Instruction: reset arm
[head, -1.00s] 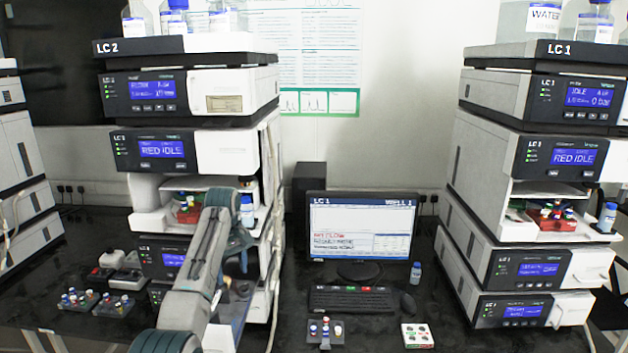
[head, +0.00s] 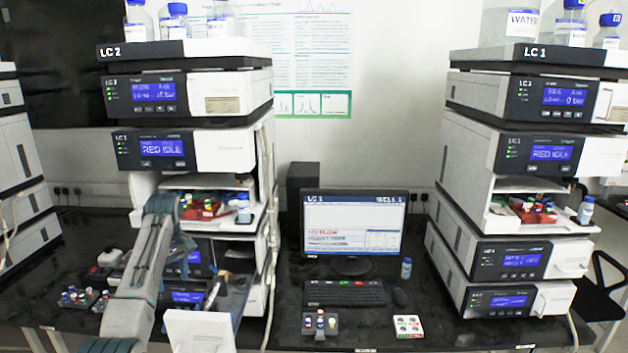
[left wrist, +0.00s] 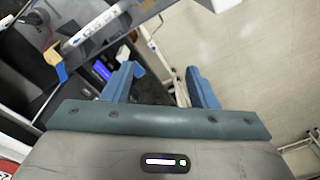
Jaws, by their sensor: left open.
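My left arm (head: 140,275) rises from the bottom left of the head view and bends down in front of the LC 2 stack (head: 190,145). Its gripper is hard to make out there against the dark lower modules. In the left wrist view my left gripper (left wrist: 162,84) shows its two blue fingers spread apart with nothing held between them. Below and past the fingers are a dark surface, a blue-lit display and the pale floor. My right gripper is in neither view.
The LC 1 stack (head: 525,150) stands at right. Between the stacks are a monitor (head: 354,223), a keyboard (head: 345,292), a vial rack (head: 320,324) and a white tray (head: 408,326). Another vial rack (head: 76,298) is left of my arm. A pale panel (head: 200,330) is at the bottom.

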